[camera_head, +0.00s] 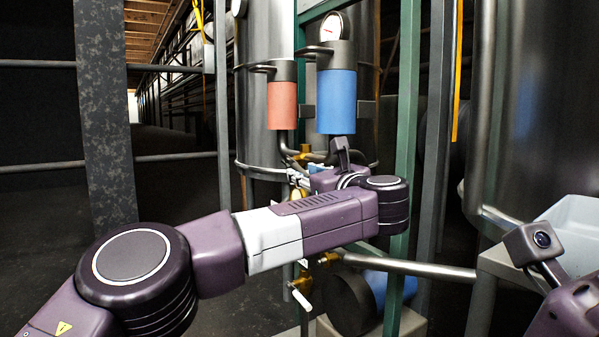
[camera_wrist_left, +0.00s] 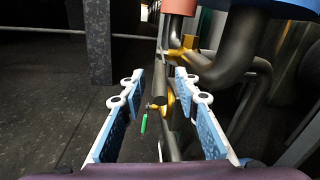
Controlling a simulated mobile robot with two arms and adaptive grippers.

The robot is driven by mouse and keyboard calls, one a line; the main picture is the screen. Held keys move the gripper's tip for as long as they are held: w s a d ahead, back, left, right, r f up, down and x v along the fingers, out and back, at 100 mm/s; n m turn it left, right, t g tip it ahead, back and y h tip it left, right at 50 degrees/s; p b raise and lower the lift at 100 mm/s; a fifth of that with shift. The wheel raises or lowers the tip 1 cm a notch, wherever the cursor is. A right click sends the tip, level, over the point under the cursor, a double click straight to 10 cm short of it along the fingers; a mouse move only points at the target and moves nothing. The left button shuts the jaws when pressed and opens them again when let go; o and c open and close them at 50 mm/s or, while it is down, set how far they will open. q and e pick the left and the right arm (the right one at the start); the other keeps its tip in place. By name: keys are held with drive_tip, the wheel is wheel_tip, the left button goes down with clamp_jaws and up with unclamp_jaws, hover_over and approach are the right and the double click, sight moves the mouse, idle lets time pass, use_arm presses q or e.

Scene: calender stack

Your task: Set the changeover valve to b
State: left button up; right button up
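My left gripper (camera_wrist_left: 160,88) is open, its two blue-padded fingers spread apart with nothing held between them. In the head view the left gripper (camera_head: 298,183) is partly hidden by its own arm, beside the piping under two filter housings. A brass fitting (camera_wrist_left: 178,52) joins the pipes under the housings; it also shows in the head view (camera_head: 305,153). A lower brass valve (camera_wrist_left: 162,104) and a green handle (camera_wrist_left: 143,123) appear between the fingers, beyond the tips. I cannot tell which part is the changeover valve, nor its setting or any b mark.
A red housing (camera_head: 283,105) and a blue housing (camera_head: 336,100) hang above the piping, with a gauge (camera_head: 332,27) on top. A green post (camera_head: 406,120) stands right of the gripper. Below are a white-handled valve (camera_head: 301,298) and a horizontal pipe (camera_head: 420,269).

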sight(297, 169)
use_arm(q)
drive_tip(key=shift+p+x, duration=0.4)
drive_tip(key=shift+x, duration=1.2)
clamp_jaws()
